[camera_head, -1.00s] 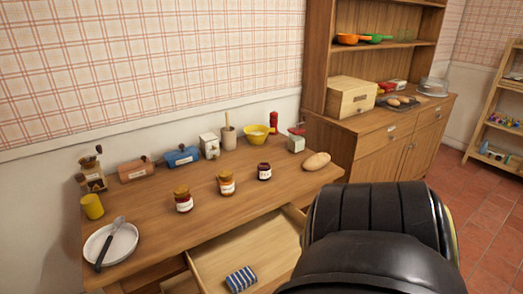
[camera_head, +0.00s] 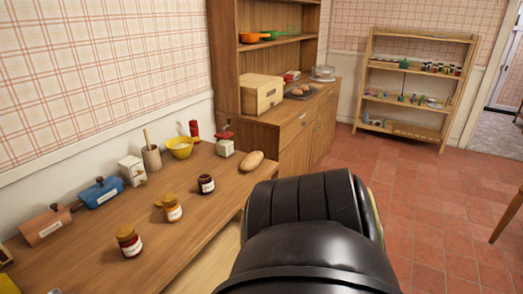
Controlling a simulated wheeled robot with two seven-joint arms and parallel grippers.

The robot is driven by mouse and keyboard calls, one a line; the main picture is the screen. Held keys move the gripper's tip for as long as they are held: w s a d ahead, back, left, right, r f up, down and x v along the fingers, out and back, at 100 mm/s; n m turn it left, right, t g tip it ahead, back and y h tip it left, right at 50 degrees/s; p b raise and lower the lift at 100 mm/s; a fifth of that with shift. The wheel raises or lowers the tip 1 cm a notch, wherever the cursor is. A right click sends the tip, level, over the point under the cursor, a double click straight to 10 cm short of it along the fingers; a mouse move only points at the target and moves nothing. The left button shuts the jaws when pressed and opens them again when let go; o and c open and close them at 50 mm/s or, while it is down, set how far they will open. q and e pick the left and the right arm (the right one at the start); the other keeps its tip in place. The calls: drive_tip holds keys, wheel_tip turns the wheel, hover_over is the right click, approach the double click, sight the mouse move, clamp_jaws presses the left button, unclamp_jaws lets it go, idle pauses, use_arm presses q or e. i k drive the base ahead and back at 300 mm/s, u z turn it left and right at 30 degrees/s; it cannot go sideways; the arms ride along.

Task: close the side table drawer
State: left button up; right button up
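The wooden side table (camera_head: 187,226) runs along the wall at the left. A pale strip of its open drawer (camera_head: 208,266) shows below the table's front edge, left of my black arm link. Most of the drawer is hidden by that arm or lies below the picture. My arm fills the lower middle of the view. Neither gripper is in view, so I cannot see whether either one touches the drawer.
Jars (camera_head: 129,241), a bread loaf (camera_head: 251,160) and a yellow bowl (camera_head: 180,147) stand on the table. A tall wooden hutch (camera_head: 300,139) is beyond it. Open red-tiled floor (camera_head: 430,200) lies at the right, with a shelf rack (camera_head: 414,83) at the back.

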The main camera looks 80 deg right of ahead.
sight(214, 265)
drive_tip(key=z, duration=2.7)
